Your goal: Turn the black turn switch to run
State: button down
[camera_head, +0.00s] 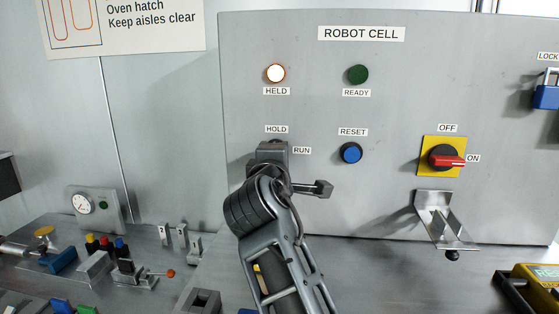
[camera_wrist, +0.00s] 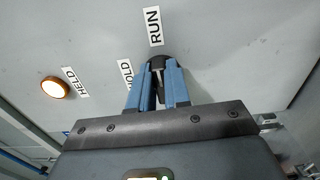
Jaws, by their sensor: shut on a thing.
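The black turn switch (camera_wrist: 159,62) sits on the grey panel between the HOLD label (camera_head: 276,129) and the RUN label (camera_head: 301,150). In the wrist view its dark body shows between the two blue fingers of my gripper (camera_wrist: 159,78). The gripper is shut on the switch, one finger on each side. The RUN label (camera_wrist: 154,26) lies just above the switch there, and the HOLD label (camera_wrist: 126,74) to its left. In the head view my gripper (camera_head: 273,150) covers nearly all of the switch. I cannot tell which label its pointer faces.
The HELD lamp (camera_head: 275,73) glows white and the READY lamp (camera_head: 358,75) is dark green. A blue RESET button (camera_head: 350,153) is right of my gripper. A red-handled switch (camera_head: 447,161) and a metal bracket (camera_head: 441,219) are farther right. Small fixtures stand on the bench at left.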

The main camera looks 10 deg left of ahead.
jog(key=shift+f+m, duration=0.1)
jog(key=shift+m, duration=0.2)
jog(key=c, duration=1.1)
grip_release()
jog(key=s, duration=0.7)
jog(key=shift+s+a+b, duration=0.1)
jog(key=shift+s+b, duration=0.3)
